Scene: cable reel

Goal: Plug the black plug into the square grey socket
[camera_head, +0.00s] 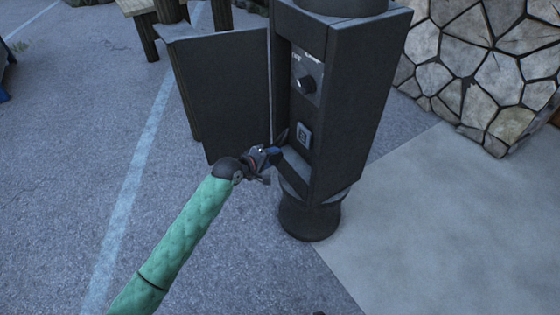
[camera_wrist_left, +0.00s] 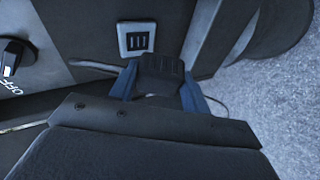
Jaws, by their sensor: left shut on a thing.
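The square grey socket (camera_head: 303,135) is on the inner panel of a dark post, below a knob. It also shows in the left wrist view (camera_wrist_left: 137,39), with dark slots facing the camera. My left gripper (camera_head: 275,152) is in front of the post, a little below and left of the socket. In the left wrist view its blue fingers (camera_wrist_left: 158,85) are shut on the black plug (camera_wrist_left: 161,72). The plug looks just short of the socket's lower right corner in that view; the exact gap is hard to tell.
A knob (camera_head: 307,84) sits above the socket. A thin cable (camera_wrist_left: 95,66) shows near the plug. A stone wall (camera_head: 485,75) is at the right; open pavement lies left.

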